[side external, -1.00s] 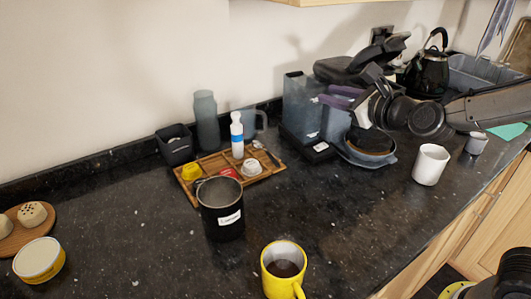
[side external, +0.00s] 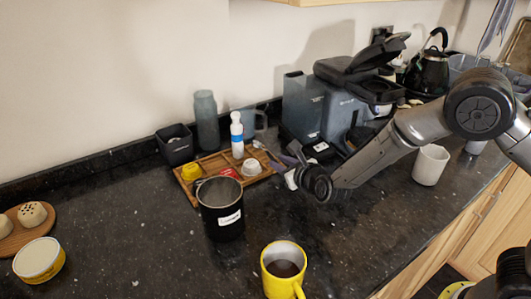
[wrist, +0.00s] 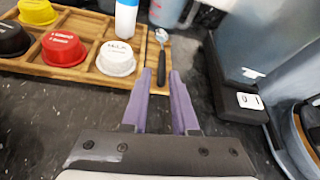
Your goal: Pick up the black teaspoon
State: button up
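The black teaspoon (wrist: 162,62) lies in the right-hand slot of the wooden tray (wrist: 110,81), its metal bowl away from me and its black handle towards me. In the wrist view, my gripper (wrist: 161,76) is open and empty. Its two purple fingers show on either side of the handle's near end; whether they are down at handle height I cannot tell. In the side view, my gripper (side external: 286,158) is by the tray's right edge. The spoon is small and hard to make out there.
The tray also holds a white-capped bottle (side external: 237,137) and several pods, one of them white (wrist: 117,58). A coffee machine (side external: 340,110) stands close on the right. A black canister (side external: 220,212) and a yellow mug (side external: 284,270) stand in front.

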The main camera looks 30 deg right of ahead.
aim_at(270, 155)
jog(key=shift+r+x, duration=0.15)
jog(key=shift+x, duration=1.3)
jog(key=shift+r+x, duration=0.15)
jog(key=shift+x, duration=1.3)
jog(key=shift+w+d, duration=0.15)
grip_shut()
